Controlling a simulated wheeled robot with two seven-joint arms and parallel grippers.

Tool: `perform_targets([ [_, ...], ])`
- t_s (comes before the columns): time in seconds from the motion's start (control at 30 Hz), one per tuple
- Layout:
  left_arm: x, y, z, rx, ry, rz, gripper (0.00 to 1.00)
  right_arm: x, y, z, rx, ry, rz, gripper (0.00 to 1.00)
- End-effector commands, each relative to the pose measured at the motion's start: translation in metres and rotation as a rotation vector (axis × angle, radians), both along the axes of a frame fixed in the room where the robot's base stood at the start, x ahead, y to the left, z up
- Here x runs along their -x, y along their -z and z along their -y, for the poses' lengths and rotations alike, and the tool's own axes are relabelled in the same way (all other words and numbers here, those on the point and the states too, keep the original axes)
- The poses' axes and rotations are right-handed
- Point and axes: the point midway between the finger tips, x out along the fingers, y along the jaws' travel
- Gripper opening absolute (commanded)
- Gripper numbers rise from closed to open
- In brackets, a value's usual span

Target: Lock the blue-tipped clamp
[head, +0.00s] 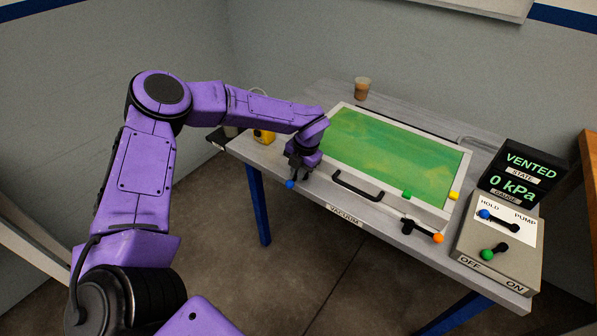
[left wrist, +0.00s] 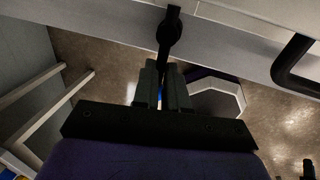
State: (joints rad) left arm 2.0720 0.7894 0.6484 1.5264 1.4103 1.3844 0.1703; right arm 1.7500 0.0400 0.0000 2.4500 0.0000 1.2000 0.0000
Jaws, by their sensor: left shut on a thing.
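The blue-tipped clamp shows its blue ball (head: 290,184) at the front left edge of the table, just below my left gripper (head: 299,168). My left gripper is shut on the clamp's dark handle; in the left wrist view its two fingers (left wrist: 162,88) close around the lower part of the black clamp lever (left wrist: 169,32). The lever stretches from the fingers toward the pale frame edge. The fingers hide much of the clamp in the head view, and the ball is mostly hidden in the wrist view. My right gripper is not in view.
A black handle bar (head: 357,186) is on the frame's front. An orange-tipped clamp (head: 422,231) is at the front right. The green bath (head: 390,145) fills the frame. A control box (head: 474,237) and a display reading VENTED, 0 kPa (head: 518,174) stand right. A cup (head: 362,88) stands behind.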

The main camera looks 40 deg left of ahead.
Motion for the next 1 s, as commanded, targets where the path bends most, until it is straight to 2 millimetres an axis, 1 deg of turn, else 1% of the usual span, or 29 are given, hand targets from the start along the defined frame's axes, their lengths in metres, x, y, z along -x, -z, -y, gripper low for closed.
perform_targets([
  [0.13, 0.000, -0.001, 0.000, 0.001, -0.003, 0.002, 0.00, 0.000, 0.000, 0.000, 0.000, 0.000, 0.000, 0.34],
  [0.17, 0.000, -0.001, 0.000, 0.001, -0.003, 0.002, 0.15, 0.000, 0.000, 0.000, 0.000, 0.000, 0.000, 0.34],
  [0.2, 0.000, -0.001, 0.000, 0.001, -0.003, 0.002, 0.28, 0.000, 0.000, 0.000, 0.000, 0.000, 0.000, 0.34],
  [0.23, 0.000, -0.001, 0.000, 0.001, -0.003, 0.002, 0.38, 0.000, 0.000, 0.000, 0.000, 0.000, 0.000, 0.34],
  [0.47, 0.000, 0.000, 0.000, 0.001, -0.001, 0.000, 0.38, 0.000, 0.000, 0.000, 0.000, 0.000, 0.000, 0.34],
  [0.57, 0.000, -0.004, 0.001, 0.001, -0.002, 0.001, 0.38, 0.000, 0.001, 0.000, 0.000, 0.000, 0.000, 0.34],
  [0.67, -0.001, -0.018, 0.003, 0.001, 0.000, 0.004, 0.38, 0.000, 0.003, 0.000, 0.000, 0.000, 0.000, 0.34],
  [0.9, -0.001, -0.074, 0.015, 0.000, 0.000, 0.005, 0.38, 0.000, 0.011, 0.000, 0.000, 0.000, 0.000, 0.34],
  [1.0, -0.001, -0.091, 0.018, 0.000, 0.000, 0.003, 0.38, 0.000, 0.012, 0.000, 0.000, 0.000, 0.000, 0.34],
])
